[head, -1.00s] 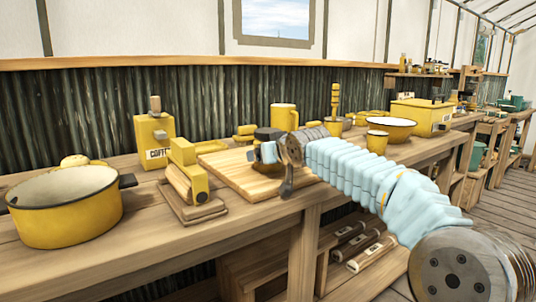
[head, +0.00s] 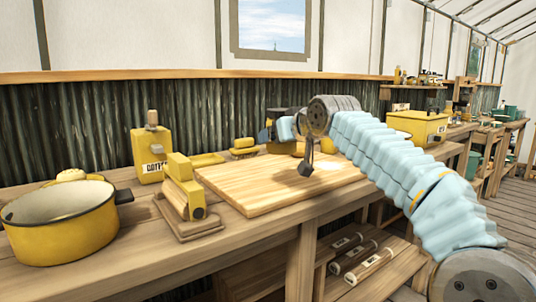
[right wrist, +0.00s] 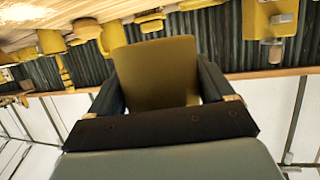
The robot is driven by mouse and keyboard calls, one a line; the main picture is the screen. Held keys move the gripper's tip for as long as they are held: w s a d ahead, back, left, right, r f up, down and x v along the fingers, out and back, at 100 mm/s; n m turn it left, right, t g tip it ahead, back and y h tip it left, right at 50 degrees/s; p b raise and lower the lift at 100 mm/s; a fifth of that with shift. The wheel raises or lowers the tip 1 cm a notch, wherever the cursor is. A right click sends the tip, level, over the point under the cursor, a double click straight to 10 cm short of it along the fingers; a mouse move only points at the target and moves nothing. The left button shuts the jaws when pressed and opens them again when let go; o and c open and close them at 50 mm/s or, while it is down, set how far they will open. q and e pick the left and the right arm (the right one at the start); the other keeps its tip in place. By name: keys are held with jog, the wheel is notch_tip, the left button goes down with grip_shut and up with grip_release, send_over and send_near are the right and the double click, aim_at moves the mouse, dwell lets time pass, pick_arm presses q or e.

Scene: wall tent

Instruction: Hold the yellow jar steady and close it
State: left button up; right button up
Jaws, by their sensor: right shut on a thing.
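My right gripper (head: 272,132) is above the far side of the wooden board, apart from it. In the right wrist view it (right wrist: 160,100) is shut on a broad, plain yellow body, which I take to be the yellow jar (right wrist: 157,72). A dark finger presses on each side of it. My left gripper is not in view.
The wooden board (head: 245,188) looks bare. Left of it stand a yellow press-like tool (head: 183,185), a coffee box (head: 147,152) and a large yellow pot (head: 62,232). A yellow box (head: 418,124) stands farther right.

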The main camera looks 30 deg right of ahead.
jog(key=s+d+r, duration=0.3)
jog(key=s, duration=0.5)
jog(key=shift+r, duration=0.35)
jog(key=shift+s, duration=0.1)
jog(key=o, duration=0.6)
jog(key=c, duration=0.9)
jog(key=shift+c, duration=0.2)
